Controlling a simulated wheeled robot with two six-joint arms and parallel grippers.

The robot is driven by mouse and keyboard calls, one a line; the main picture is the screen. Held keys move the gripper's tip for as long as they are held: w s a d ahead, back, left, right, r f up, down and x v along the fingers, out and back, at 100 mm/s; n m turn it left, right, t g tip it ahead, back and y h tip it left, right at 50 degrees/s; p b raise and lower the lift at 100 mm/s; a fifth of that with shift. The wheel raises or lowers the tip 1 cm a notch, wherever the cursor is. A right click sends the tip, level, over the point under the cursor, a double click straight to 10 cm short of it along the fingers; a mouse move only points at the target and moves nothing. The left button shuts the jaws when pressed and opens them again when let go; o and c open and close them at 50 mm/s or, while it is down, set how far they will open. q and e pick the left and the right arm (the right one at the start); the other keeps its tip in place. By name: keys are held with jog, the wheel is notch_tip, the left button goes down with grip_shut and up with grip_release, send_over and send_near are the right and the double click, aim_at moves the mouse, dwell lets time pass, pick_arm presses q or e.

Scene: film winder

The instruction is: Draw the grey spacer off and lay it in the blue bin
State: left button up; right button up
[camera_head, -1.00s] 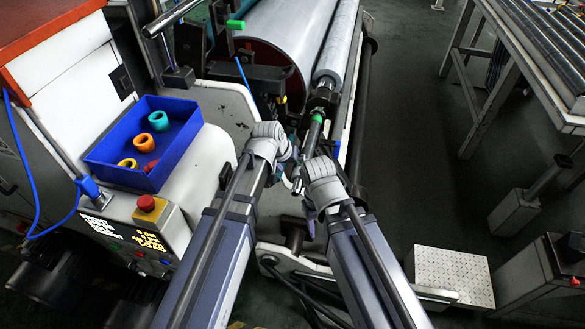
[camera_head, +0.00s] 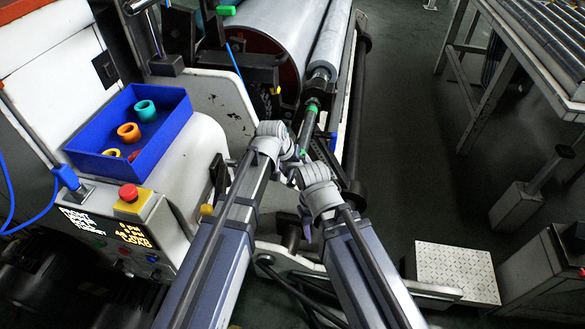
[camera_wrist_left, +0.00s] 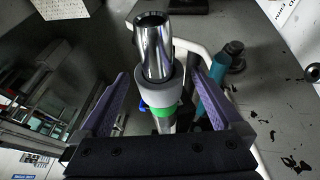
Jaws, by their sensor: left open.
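In the left wrist view the grey spacer (camera_wrist_left: 158,92) is a ring around a shiny metal shaft (camera_wrist_left: 153,50), just behind its free end. A green ring (camera_wrist_left: 164,112) sits behind the spacer on the same shaft. My left gripper (camera_wrist_left: 160,105) is open, one purple finger on each side of the shaft, apart from the spacer. In the head view my left gripper (camera_head: 294,153) is by the near end of the shaft, and the spacer cannot be made out. My right gripper (camera_head: 300,183) is close beside it, its fingers mostly hidden. The blue bin (camera_head: 166,148) stands at the left.
The bin holds a teal ring (camera_head: 145,110), an orange ring (camera_head: 129,132) and a partly hidden yellow ring (camera_head: 111,153). A control box with a red button (camera_head: 128,192) is in front of the bin. Large rolls (camera_head: 275,40) stand behind the shaft.

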pick_arm(q)
jog(key=shift+r, duration=0.1)
jog(key=shift+s, duration=0.1)
jog(key=c, duration=1.6)
